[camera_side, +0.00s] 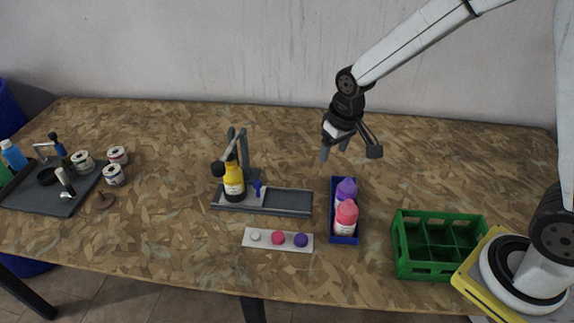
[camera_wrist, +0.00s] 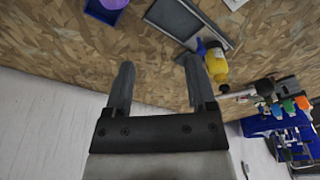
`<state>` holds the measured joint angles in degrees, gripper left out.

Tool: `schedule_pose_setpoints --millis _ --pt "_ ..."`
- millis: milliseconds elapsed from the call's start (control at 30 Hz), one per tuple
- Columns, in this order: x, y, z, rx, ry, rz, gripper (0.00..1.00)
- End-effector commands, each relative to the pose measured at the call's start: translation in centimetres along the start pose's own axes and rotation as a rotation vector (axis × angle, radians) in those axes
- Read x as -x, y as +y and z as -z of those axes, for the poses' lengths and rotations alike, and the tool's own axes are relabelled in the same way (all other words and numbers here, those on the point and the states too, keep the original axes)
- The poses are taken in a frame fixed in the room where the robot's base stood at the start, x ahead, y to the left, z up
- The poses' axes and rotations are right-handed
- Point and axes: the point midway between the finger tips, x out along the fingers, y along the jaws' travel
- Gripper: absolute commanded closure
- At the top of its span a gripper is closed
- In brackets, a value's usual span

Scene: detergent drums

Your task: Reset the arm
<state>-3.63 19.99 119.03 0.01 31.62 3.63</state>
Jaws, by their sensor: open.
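My gripper (camera_side: 340,150) hangs above the table, behind the blue bin and clear of everything. Its two fingers are apart with nothing between them, as the wrist view (camera_wrist: 158,85) also shows. My arm reaches in from the upper right of the side view. No object touches the gripper.
A blue bin (camera_side: 344,239) holds a purple and a pink bottle. A grey rail fixture (camera_side: 290,202) carries a yellow bottle (camera_side: 234,186). A white strip (camera_side: 265,244) holds three caps. A green crate (camera_side: 410,270) looks empty. A dark tray (camera_side: 45,200) and several cans stand left.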

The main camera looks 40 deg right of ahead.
Motion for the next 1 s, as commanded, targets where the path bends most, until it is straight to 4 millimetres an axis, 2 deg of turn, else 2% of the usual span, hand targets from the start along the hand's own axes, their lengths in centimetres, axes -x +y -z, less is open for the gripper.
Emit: schedule_pose_setpoints --millis 300,500,700,1000 --pt "1.8 1.9 -7.7 -0.001 0.045 -0.006 0.28" --pt "2.1 2.4 -11.3 0.0 0.063 -0.009 0.28" --pt "2.2 2.6 -12.7 0.001 0.069 -0.01 0.28" --pt "2.1 2.6 -12.7 0.001 0.069 -0.01 0.28"
